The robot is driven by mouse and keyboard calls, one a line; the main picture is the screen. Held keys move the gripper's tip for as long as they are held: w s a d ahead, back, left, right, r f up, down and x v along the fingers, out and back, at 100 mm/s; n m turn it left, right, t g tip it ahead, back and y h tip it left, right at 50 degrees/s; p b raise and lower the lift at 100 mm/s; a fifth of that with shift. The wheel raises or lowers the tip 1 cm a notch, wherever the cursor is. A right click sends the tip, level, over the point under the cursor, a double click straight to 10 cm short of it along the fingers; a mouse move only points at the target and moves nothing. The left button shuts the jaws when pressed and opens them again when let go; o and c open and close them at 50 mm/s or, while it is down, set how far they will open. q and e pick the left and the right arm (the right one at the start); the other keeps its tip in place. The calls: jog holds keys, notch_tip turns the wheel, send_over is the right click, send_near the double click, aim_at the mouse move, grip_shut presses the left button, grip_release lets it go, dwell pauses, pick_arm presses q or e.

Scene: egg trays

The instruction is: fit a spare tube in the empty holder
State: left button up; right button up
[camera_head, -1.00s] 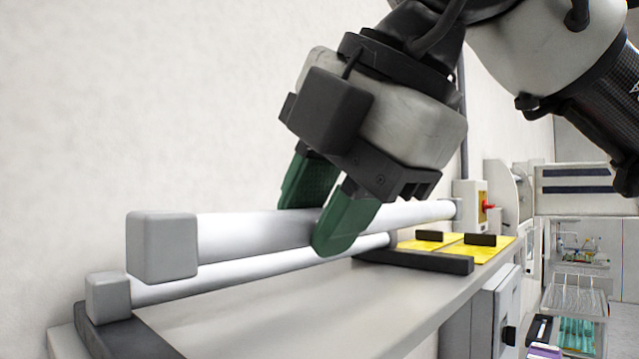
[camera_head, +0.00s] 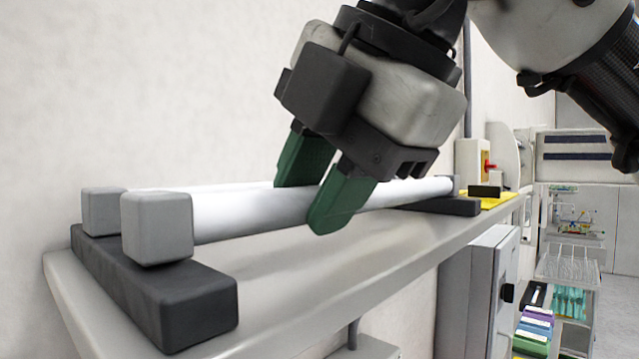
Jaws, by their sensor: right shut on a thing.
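My right gripper (camera_head: 312,200) is shut on a white tube with a square grey end cap (camera_head: 157,228). It grips the tube near mid-length, and the tube runs from the near left to the back right. A second tube lies behind it, with its grey cap (camera_head: 103,212) on a dark rest (camera_head: 185,302) and its body largely hidden. The held tube's near cap is over or against the front part of this rest; I cannot tell if it touches. Another dark rest (camera_head: 440,206) is under the far end. My left gripper is not in view.
The rests stand on a pale shelf (camera_head: 350,265) along a white wall. A yellow patch (camera_head: 497,200) with a black block (camera_head: 484,191) lies at the shelf's far end. A grey cabinet (camera_head: 487,290) is below, and racks with coloured boxes (camera_head: 536,325) stand at the far right.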

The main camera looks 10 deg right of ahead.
jog(key=o, duration=0.6)
jog(key=shift+s, duration=0.1)
jog(key=shift+o, duration=1.1)
jog(key=shift+r, duration=0.1)
jog(key=shift+s+d+r, duration=0.15)
jog(key=shift+d+r, duration=0.05)
jog(key=shift+r, duration=0.1)
jog(key=b+v, duration=0.2)
jog(key=v, duration=0.8)
